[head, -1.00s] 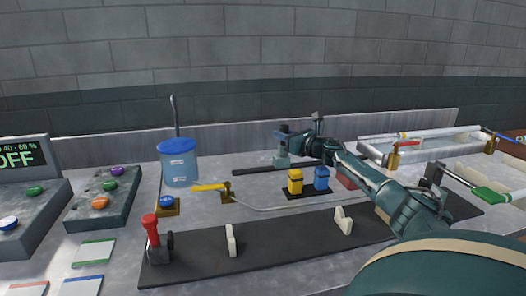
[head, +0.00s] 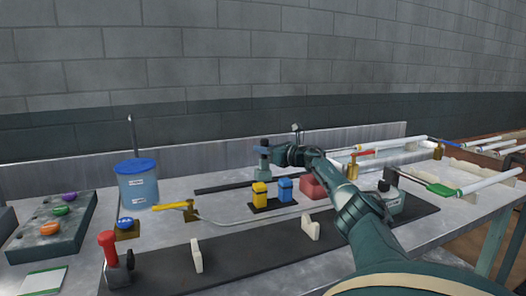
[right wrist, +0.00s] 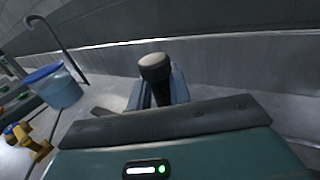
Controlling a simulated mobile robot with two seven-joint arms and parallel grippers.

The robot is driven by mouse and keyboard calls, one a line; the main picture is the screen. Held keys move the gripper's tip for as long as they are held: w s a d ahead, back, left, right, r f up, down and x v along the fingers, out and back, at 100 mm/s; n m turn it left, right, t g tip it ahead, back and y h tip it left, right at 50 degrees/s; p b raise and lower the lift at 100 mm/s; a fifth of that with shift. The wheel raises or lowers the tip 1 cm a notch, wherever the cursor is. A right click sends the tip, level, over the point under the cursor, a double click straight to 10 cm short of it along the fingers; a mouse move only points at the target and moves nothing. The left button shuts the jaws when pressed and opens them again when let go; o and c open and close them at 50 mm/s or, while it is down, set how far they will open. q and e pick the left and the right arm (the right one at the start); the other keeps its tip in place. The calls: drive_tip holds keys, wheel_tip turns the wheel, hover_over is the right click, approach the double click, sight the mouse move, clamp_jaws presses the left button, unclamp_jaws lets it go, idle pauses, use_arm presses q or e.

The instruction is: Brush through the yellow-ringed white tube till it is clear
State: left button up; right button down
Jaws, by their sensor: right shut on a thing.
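My right gripper (head: 270,152) reaches to the back of the bench. The right wrist view shows the dark knob (right wrist: 155,68) of this post just beyond my gripper body; the fingers' contact is hidden. White tubes lie at the right: one (head: 490,184) has a green piece at its near end, another (head: 400,158) lies farther back by a red lever. I cannot make out which tube has a yellow ring. My left gripper is not in view.
A blue-lidded container (head: 137,188) stands at the back left. A yellow-handled valve (head: 175,205), yellow and blue blocks (head: 260,196) and a red block (head: 312,187) are mid-bench.

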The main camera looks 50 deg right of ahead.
drive_tip(key=shift+r, duration=0.4)
drive_tip(key=c, duration=1.3)
unclamp_jaws()
drive_tip(key=shift+c, duration=0.2)
drive_tip(key=shift+f, duration=0.2)
wheel_tip(320, 180, up, 10)
drive_tip(key=p, duration=0.2)
drive_tip(key=shift+r+p, duration=0.1)
drive_tip(key=shift+p, duration=0.25)
